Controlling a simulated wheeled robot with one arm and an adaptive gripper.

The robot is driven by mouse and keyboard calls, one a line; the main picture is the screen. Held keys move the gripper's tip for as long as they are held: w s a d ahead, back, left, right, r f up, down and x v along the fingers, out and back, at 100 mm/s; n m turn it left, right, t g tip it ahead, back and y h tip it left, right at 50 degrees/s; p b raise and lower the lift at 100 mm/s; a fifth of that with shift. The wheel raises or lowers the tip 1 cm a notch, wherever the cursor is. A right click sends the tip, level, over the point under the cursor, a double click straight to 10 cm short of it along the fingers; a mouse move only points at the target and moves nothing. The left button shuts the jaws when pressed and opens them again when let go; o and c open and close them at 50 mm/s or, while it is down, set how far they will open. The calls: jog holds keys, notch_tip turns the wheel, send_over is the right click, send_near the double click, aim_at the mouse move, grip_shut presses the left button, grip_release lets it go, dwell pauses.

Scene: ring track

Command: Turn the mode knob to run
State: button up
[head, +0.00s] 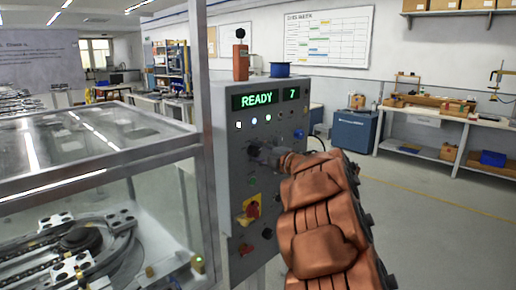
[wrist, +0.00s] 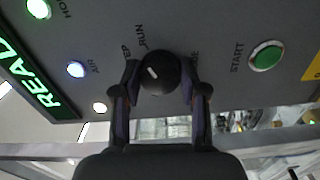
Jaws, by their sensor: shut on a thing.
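The black mode knob (wrist: 161,72) is on the grey control panel (wrist: 215,35) in the wrist view, with a short white mark on its face pointing to the upper left. My gripper (wrist: 159,84) is shut on the knob, one finger on each side. The RUN label (wrist: 140,36) shows above the knob, and another label left of it is partly hidden by a finger. A third label at the right is also partly covered. I cannot tell exactly which label the mark meets. In the head view my gripper (head: 268,154) reaches the knob (head: 253,149) from the right.
The panel display (head: 256,101) reads READY, with 7 beside it. A green START button (wrist: 266,56) is right of the knob in the wrist view. A red emergency stop (head: 252,211) sits lower on the panel. A glass-walled enclosure (head: 100,165) stands at the left; open floor lies right.

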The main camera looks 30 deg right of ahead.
jog(key=shift+f, duration=0.1)
dwell(0.3)
jog(key=o, duration=1.1)
jog(key=shift+o, duration=0.2)
jog(key=v, duration=1.2)
